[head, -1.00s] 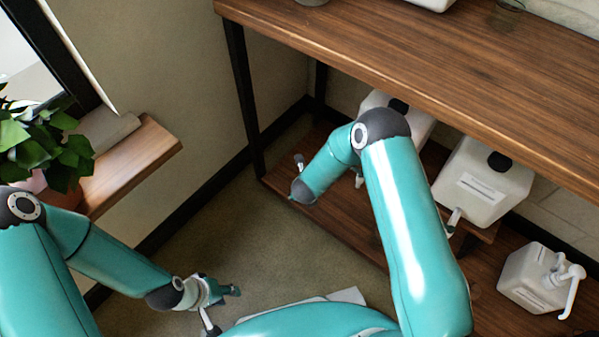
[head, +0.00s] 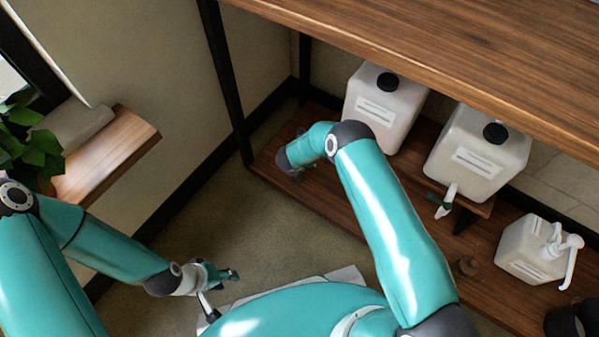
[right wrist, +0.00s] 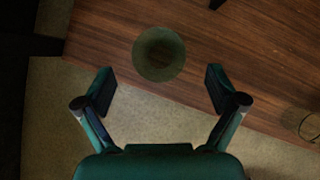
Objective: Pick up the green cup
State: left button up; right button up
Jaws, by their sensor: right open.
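The green cup (right wrist: 158,54) shows in the right wrist view as a dull, round green shape seen from above, on the brown wooden lower shelf near its edge. My right gripper (right wrist: 160,88) is open and empty, with its fingertips either side of and just short of the cup, apart from it. In the head view my right forearm and wrist hide most of that gripper, and I cannot make out the cup there. My left gripper (head: 222,290) is open and empty over the floor at the lower left.
White containers with black caps (head: 385,110) (head: 478,155) and a white pump bottle (head: 540,248) stand along the shelf unit. The upper wooden shelf (head: 430,50) overhangs them. A dark shelf leg (head: 228,90) stands left of my right wrist. A plant (head: 30,140) is far left.

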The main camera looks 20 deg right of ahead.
jog(key=b+x, duration=0.3)
jog(key=x, duration=0.2)
jog(key=shift+w+a+f, duration=0.1)
jog(key=shift+f, duration=0.1)
jog(key=shift+r, duration=0.1)
jog(key=shift+c, duration=0.2)
jog(key=c, duration=1.3)
